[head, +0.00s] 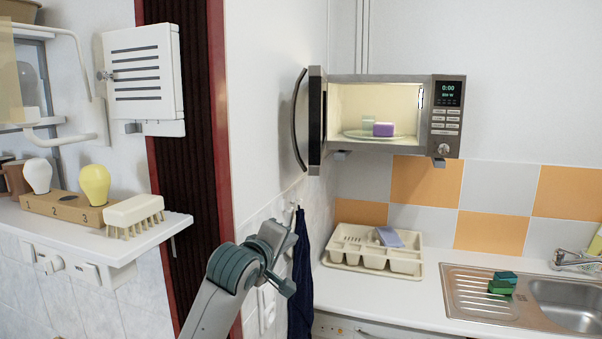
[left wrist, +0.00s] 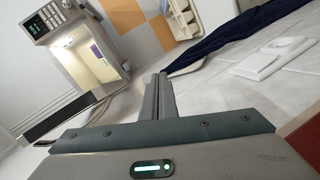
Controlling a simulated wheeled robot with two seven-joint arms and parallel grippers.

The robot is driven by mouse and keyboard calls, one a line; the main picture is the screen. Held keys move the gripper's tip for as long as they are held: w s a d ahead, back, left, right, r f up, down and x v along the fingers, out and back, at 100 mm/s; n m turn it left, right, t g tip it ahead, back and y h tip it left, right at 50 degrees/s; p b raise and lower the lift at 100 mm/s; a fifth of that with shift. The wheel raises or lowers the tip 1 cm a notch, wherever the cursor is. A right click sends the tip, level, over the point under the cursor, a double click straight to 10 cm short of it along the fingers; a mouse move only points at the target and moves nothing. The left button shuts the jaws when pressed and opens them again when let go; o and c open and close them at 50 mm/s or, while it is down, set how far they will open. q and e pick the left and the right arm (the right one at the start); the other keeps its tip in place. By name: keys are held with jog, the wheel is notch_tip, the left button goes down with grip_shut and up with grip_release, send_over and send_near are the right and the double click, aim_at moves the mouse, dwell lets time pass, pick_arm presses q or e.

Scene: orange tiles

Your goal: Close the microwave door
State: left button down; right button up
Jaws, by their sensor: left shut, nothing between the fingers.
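The microwave (head: 445,117) hangs on the wall above the counter, its lit inside in plain view. Its door (head: 316,120) stands wide open on the left, seen almost edge-on, with a dark curved handle (head: 297,120) on its left side. A purple block (head: 383,129) sits on the plate inside. My left gripper (head: 291,232) is shut and empty, below and left of the door, apart from it. In the left wrist view its shut fingers (left wrist: 160,95) point up; the microwave (left wrist: 85,52) is at upper left, tilted. My right gripper is in neither view.
A cream dish rack (head: 372,250) stands on the counter below the microwave. A dark blue cloth (head: 301,270) hangs beside my gripper. A shelf (head: 130,240) with bulbs and a brush juts out at left. The sink (head: 568,303) is at right.

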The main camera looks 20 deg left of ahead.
pick_arm(q)
notch_tip(320, 180, up, 19)
jog(key=w+a+n+t, duration=0.1)
jog(key=w+n+t, duration=0.1)
jog(key=n, duration=0.2)
jog(key=shift+w+a+r+t, duration=0.15)
jog(key=shift+w+a+t, duration=0.15)
jog(key=shift+a+t, duration=0.1)
jog(key=p, duration=0.5)
send_near(299, 150)
jog(key=w, duration=0.1)
jog(key=w+d, duration=0.1)
jog(key=w, duration=0.1)
jog(key=w+r, duration=0.1)
jog(key=shift+w+d, duration=0.25)
jog(key=shift+d, duration=0.15)
jog(key=shift+w+f+p, duration=0.1)
jog(key=shift+w+p, duration=0.4)
jog(key=shift+w, duration=0.15)
jog(key=shift+d+f, duration=0.1)
jog(key=shift+d, duration=0.15)
